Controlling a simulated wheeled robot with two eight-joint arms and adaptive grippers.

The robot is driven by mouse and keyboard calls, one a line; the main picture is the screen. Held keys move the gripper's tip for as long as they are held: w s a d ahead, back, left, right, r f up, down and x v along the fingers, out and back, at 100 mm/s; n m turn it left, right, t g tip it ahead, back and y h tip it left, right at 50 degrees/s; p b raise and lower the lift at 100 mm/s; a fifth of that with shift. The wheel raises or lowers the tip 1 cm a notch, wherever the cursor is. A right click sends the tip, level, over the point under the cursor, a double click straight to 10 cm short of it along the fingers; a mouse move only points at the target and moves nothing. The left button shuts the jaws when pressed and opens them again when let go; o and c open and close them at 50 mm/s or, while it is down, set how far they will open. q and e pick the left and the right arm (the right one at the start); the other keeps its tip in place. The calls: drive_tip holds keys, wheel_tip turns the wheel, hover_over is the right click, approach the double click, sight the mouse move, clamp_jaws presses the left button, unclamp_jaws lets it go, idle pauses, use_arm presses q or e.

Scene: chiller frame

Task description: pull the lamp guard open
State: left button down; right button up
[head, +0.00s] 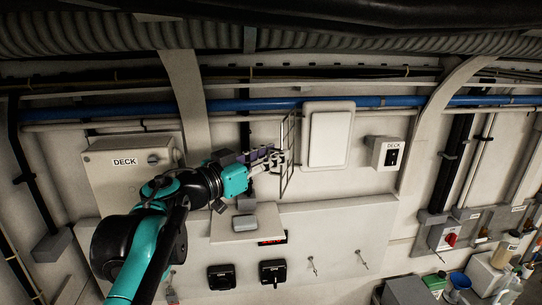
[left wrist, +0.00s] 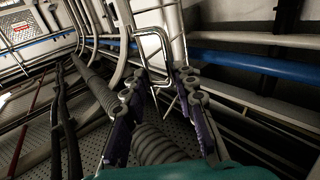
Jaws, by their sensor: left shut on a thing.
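The lamp guard (head: 290,140) is a thin dark wire frame. It stands out from the wall at the left side of the white rectangular lamp (head: 330,136) and shows nearly edge-on, so the lamp's face is uncovered. My left gripper (head: 278,160) reaches in from the left and is shut on the guard at its left side. In the left wrist view the guard's bent metal bar (left wrist: 153,31) runs down between the two fingers of my left gripper (left wrist: 160,82). The exact contact is too small to make out. My right gripper is not in view.
A DECK box (head: 125,178) is on the wall at left, and a small switch box (head: 386,153) right of the lamp. A blue pipe (head: 385,101) runs behind the lamp. A small ledge with a grey block (head: 244,222) lies below my gripper. Bottles and containers stand lower right.

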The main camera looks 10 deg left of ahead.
use_arm(q)
drive_tip(key=shift+w, duration=0.1)
drive_tip(key=c, duration=1.7)
unclamp_jaws()
drive_tip(key=shift+w+d+f, duration=0.1)
drive_tip(key=shift+w, duration=0.3)
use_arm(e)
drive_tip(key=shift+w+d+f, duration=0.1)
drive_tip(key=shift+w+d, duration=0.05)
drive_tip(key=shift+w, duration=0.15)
use_arm(q)
drive_tip(key=shift+s, duration=0.1)
drive_tip(key=v, duration=1.1)
drive_tip(key=shift+s, duration=0.35)
drive_tip(key=shift+a, duration=0.25)
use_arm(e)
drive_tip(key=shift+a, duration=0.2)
